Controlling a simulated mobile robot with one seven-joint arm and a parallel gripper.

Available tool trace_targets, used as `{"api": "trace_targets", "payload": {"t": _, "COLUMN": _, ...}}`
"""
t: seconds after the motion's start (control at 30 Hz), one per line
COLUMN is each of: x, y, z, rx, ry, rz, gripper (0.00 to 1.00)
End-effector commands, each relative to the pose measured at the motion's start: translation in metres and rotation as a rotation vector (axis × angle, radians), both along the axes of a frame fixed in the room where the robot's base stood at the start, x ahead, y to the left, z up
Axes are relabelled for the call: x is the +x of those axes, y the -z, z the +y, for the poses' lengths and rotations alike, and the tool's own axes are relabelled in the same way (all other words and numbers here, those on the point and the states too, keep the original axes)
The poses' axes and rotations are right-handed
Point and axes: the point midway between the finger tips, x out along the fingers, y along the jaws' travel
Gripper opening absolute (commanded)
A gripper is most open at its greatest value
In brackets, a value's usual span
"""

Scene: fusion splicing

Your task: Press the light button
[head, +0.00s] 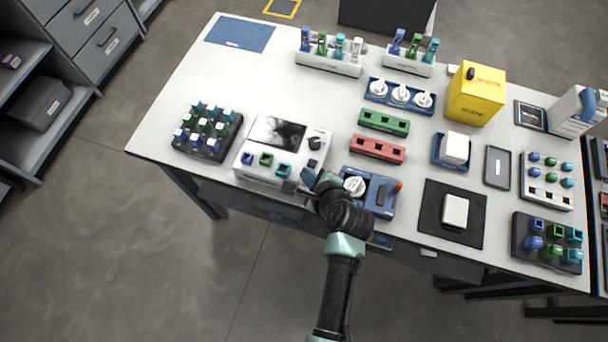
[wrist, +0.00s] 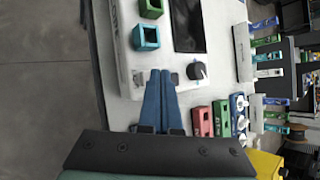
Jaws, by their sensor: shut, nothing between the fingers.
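The white splicer unit (head: 243,172) has a dark screen, a black knob (head: 315,143) and blue, green and teal square sockets along its front. My gripper (head: 305,177) is at the unit's front right corner. In the wrist view its blue fingers (wrist: 161,76) are shut together and empty, with the tips over the unit's face between the teal socket (wrist: 145,37) and the knob (wrist: 197,71). Small grey parts (wrist: 138,78) show beside the fingertips. I cannot tell which part is the light button; the fingers may hide it. Contact cannot be told.
A blue device (head: 381,199) with a white round part and orange knob stands close right of my gripper. A dark rack of coloured pieces (head: 206,148) is left of the unit. Red (head: 377,148) and green (head: 384,123) blocks lie behind. The table's front edge is near.

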Motion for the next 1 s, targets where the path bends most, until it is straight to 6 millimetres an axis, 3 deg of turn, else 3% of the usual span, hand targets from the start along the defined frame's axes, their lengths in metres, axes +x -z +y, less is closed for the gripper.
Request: {"api": "trace_targets", "payload": {"t": 1.0, "x": 0.0, "y": 0.0068, "z": -0.0001, "rx": 0.0, "ry": -0.001, "rz": 0.001, "gripper": 0.0}}
